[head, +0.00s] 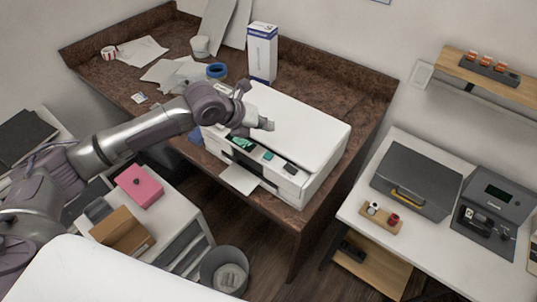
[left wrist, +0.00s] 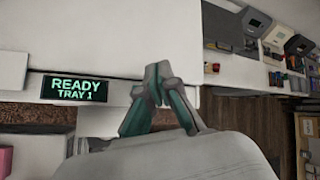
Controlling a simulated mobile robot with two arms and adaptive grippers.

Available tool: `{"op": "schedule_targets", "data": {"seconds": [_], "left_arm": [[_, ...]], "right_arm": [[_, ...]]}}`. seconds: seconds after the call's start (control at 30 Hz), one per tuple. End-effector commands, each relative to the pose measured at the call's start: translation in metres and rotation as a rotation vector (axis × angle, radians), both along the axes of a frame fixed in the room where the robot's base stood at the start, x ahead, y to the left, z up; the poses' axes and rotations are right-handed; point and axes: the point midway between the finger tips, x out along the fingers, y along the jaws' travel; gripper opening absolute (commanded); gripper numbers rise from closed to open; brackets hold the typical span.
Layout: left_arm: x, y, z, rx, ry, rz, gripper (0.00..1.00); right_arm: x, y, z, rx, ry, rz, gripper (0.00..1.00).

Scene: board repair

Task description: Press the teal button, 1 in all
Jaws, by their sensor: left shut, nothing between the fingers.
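A white printer (head: 305,130) stands on the brown desk. On its front edge are a lit green display (head: 243,143), a small teal button (head: 268,156) and a dark panel (head: 291,168). My left gripper (head: 268,125) is shut and empty, above the printer's top and a little behind the teal button. In the left wrist view, the shut fingertips (left wrist: 158,70) are over the white printer, right of the display (left wrist: 75,88) reading "READY TRAY 1". I cannot make out the teal button there; the fingers may cover it. My right gripper is not in view.
A tall white-and-blue box (head: 262,52), a blue tape roll (head: 217,71) and papers (head: 142,50) are on the desk (head: 350,85) behind and left. A side table (head: 415,155) with equipment stands right.

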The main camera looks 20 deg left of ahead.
Motion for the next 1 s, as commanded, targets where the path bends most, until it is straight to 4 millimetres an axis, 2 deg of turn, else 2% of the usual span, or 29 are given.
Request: {"op": "schedule_targets", "data": {"seconds": [0.27,0.6,0.8,1.0], "left_arm": [[-0.001,0.0,-0.023,-0.001,0.001,0.0,0.0],[-0.001,0.0,-0.071,-0.001,0.002,0.001,0.0],[0.0,0.0,-0.086,-0.001,0.002,0.001,0.0],[0.0,0.0,-0.088,-0.001,0.001,0.001,0.0]], "right_arm": [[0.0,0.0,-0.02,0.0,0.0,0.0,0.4],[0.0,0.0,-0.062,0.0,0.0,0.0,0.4],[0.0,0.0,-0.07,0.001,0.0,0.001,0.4],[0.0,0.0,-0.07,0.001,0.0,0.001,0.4]]}}
